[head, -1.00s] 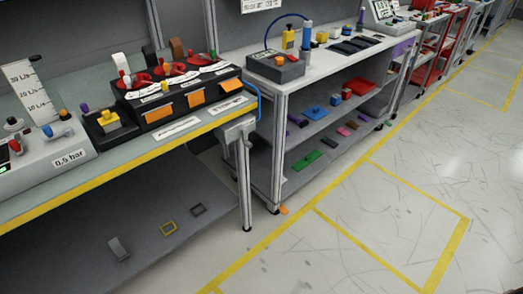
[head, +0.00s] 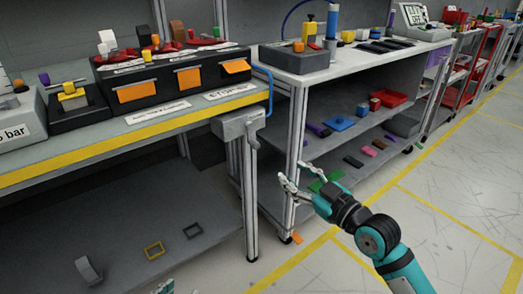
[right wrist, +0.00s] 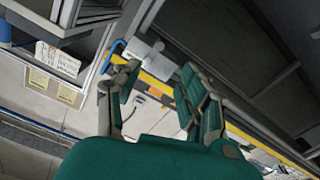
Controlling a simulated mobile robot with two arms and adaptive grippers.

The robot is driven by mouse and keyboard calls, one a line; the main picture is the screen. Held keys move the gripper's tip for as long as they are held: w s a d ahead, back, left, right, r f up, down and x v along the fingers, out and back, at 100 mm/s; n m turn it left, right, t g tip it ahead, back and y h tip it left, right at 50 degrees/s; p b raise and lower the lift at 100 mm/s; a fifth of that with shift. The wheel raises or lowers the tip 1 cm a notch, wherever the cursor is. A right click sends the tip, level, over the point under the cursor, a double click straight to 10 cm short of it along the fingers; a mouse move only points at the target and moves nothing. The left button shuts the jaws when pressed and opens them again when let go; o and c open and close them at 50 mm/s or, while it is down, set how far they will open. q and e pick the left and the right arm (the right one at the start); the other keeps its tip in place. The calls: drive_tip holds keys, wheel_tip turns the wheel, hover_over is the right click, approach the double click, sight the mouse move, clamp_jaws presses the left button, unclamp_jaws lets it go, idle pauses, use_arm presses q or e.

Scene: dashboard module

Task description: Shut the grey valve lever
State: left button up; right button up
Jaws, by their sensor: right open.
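The grey valve lever (head: 252,134) hangs down from a grey valve body (head: 234,123) at the right front corner of the workbench. A blue hose (head: 268,86) curves behind it. My right gripper (head: 294,174) is open and empty, to the right of the lever and lower in the head view, apart from it. In the right wrist view its spread fingers (right wrist: 158,82) point towards the bench corner, where the grey valve body (right wrist: 146,52) shows beyond them; the lever is hard to make out there. Only a small tip of my left gripper (head: 166,287) shows at the bottom edge.
A workbench (head: 100,153) with a yellow front edge carries a black box with orange flaps (head: 187,79). A metal bench leg (head: 248,200) stands below the valve. A grey shelf cart (head: 299,120) with several small parts stands to the right. Open floor lies farther right.

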drive_tip(key=b, duration=0.1)
approach(258, 148)
drive_tip(key=x, duration=0.3)
drive_tip(key=b+x, duration=0.1)
drive_tip(key=x, duration=0.5)
drive_tip(key=shift+w+a+r+b, duration=0.1)
drive_tip(key=shift+w+a+b, duration=0.15)
drive_tip(key=shift+b, duration=0.15)
drive_tip(key=shift+w+a, duration=0.3)
use_arm(q)
drive_tip(key=w+d+r+t+h, duration=0.1)
drive_tip(key=w+r+t, duration=0.1)
drive_tip(key=r+t, duration=0.2)
drive_tip(key=w+d+r+t+h, duration=0.1)
drive_tip(key=r+t, duration=0.3)
drive_tip(key=r, duration=0.4)
drive_tip(key=shift+w+d+h, duration=0.3)
drive_tip(key=shift+w+d, duration=0.1)
drive_tip(key=shift+w, duration=0.15)
use_arm(e)
clamp_jaws()
